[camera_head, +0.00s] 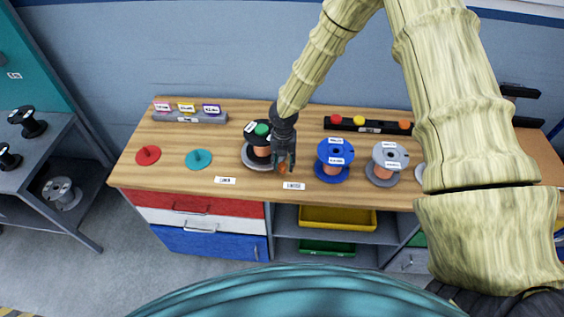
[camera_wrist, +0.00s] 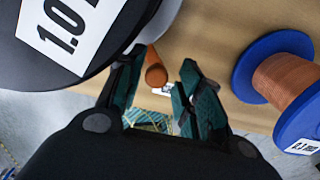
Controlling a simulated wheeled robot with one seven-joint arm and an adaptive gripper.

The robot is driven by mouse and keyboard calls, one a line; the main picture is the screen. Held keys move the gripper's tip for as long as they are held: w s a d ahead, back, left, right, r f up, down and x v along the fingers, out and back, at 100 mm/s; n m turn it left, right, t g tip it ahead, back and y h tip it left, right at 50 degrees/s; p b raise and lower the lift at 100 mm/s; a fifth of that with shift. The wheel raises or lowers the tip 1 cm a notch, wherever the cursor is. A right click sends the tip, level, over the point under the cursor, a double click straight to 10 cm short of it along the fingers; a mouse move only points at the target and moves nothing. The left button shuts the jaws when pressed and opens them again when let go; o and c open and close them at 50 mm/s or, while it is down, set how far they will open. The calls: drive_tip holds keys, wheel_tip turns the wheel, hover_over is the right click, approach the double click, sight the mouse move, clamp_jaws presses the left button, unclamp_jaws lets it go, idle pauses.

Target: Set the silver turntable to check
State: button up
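The silver turntable (camera_head: 259,164) is a grey disc on the wooden bench, and a black spool (camera_head: 258,137) with copper-coloured winding and a green top stands on it. An orange peg (camera_head: 283,169) is at its right side, and it also shows in the wrist view (camera_wrist: 156,73). My gripper (camera_head: 285,163) points down to the right of the spool. In the wrist view its fingers (camera_wrist: 160,82) are apart, with the orange peg seen in the gap between them. I cannot tell whether either finger touches it. Two white labels (camera_head: 225,180) (camera_head: 293,186) lie at the bench's front edge, too small to read.
A blue spool (camera_head: 334,172) and a grey spool (camera_head: 382,176) stand to the right. Red (camera_head: 148,155) and teal (camera_head: 198,159) discs with pegs lie at the left. A black bar (camera_head: 366,125) with coloured buttons is behind. The black spool's flange (camera_wrist: 60,70) is close to my gripper.

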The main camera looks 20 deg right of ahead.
drive_tip(key=shift+a, duration=0.15)
drive_tip(key=shift+r, duration=0.25)
wheel_tip(320, 180, up, 12)
drive_tip(key=shift+f, duration=0.25)
idle(0.7)
drive_tip(key=s+a+f+m+g+y+b, duration=0.1)
drive_tip(key=s+a+f+m+y+b, duration=0.1)
drive_tip(key=s+f+m, duration=0.75)
drive_tip(key=s+a+f+m+y+b, duration=0.1)
drive_tip(key=s+a+f+m+b, duration=0.15)
drive_tip(key=s+f+m, duration=0.7)
drive_tip(key=s+d+f+m+h+b, duration=0.1)
drive_tip(key=s+d+f+m, duration=0.1)
drive_tip(key=s, duration=0.4)
drive_tip(key=s+d+f+m+h+b, duration=0.1)
drive_tip(key=s+d+f+m, duration=0.2)
drive_tip(key=s+m, duration=0.3)
drive_tip(key=s+d+f+m+t+h+b, duration=0.1)
drive_tip(key=s+d+f+m, duration=0.1)
drive_tip(key=s+f+m, duration=0.2)
drive_tip(key=s+m, duration=0.1)
drive_tip(key=s, duration=0.2)
drive_tip(key=shift+d+f, duration=0.35)
drive_tip(key=shift+f, duration=0.05)
drive_tip(key=shift+s, duration=0.1)
